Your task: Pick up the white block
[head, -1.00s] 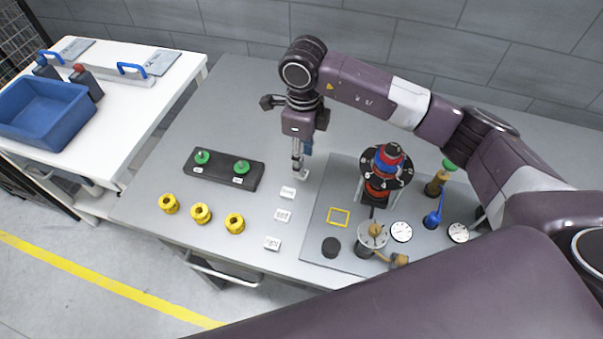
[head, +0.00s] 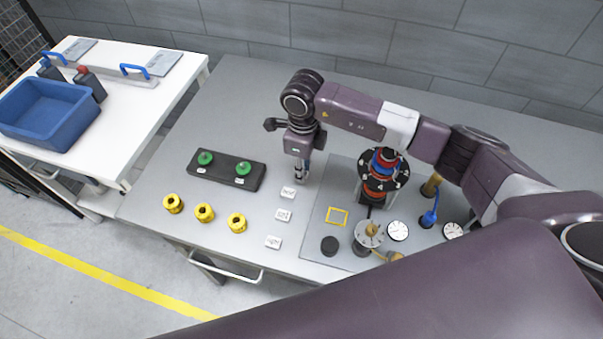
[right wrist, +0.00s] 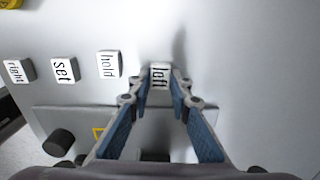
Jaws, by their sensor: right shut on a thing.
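My right gripper (head: 301,178) points down at the far end of a row of white blocks. In the right wrist view, its fingers (right wrist: 160,82) are shut on a white block marked "left" (right wrist: 160,72). In the head view the fingers mostly hide this block. Three other white blocks lie in a row on the table: "hold" (head: 288,192), "set" (head: 283,215) and "right" (head: 273,242). "Hold" (right wrist: 109,64) is the nearest to the gripper, with a gap between. I cannot tell whether the held block touches the table. My left gripper is not in view.
A black holder (head: 226,170) with two green knobs and several yellow nuts (head: 204,212) are left of the blocks. A grey plate (head: 313,235) with a red-and-blue stack (head: 384,170), dials and a black knob (head: 329,245) is to the right. The table behind the gripper is clear.

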